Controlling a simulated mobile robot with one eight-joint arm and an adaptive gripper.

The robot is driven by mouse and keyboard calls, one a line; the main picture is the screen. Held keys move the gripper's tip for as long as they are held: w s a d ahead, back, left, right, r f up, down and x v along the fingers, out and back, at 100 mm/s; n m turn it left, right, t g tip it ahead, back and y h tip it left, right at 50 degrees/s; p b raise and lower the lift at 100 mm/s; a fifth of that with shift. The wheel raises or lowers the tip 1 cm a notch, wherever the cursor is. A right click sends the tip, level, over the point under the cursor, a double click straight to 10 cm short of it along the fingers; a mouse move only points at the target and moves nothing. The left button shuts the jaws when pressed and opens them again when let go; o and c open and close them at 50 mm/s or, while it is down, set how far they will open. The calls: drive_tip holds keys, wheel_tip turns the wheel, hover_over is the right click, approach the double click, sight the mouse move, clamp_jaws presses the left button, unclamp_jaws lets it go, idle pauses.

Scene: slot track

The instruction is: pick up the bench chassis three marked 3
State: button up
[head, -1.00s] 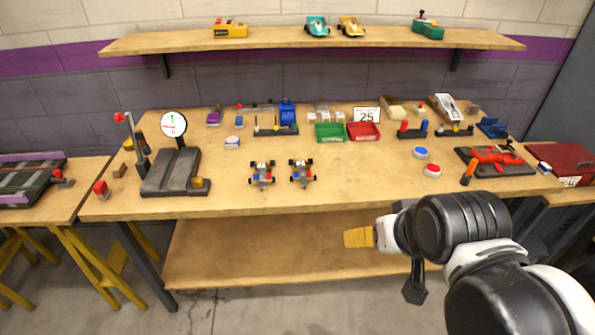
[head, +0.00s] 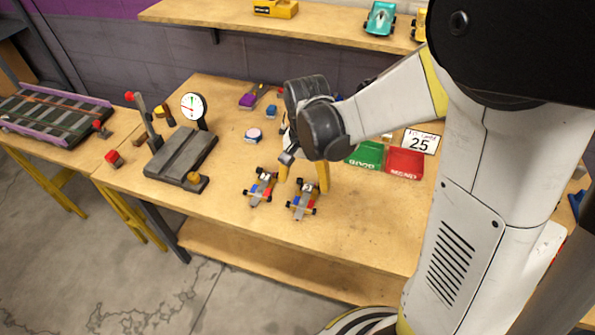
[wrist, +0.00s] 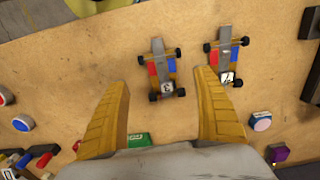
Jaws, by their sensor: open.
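Two small chassis with grey decks, black wheels and red and blue blocks stand side by side on the bench. The chassis whose mark looks like a 3 (wrist: 158,60) is the left one in the wrist view and the right one in the head view (head: 301,204). The other chassis (wrist: 225,50) is beside it, also in the head view (head: 261,188); its mark is hard to read. My gripper (head: 304,184) is open and empty above the bench, just behind the 3 chassis. In the wrist view my gripper (wrist: 162,80) has its yellow fingers on either side of that chassis's marked end.
Green (head: 365,155) and red (head: 405,162) trays lie behind and right of the chassis. A round white-topped piece (head: 253,135) is behind them; a dark stand with a dial (head: 193,106) is at left. The bench front (head: 345,240) is clear.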

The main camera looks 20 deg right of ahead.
sight(303, 200)
wheel_tip(303, 200, down, 3)
drive_tip(key=shift+a+f+b, duration=0.15)
drive_tip(key=shift+f+b, duration=0.05)
drive_tip(key=shift+b, duration=0.4)
drive_tip(key=f+b, duration=0.1)
drive_tip(key=f, duration=0.1)
drive_tip(key=f+b, duration=0.1)
drive_tip(key=f, duration=0.1)
drive_tip(key=f+b, duration=0.1)
drive_tip(key=f, duration=0.1)
drive_tip(key=shift+w+d, duration=0.2)
drive_tip(key=shift+w, duration=0.05)
drive_tip(key=c, duration=1.4)
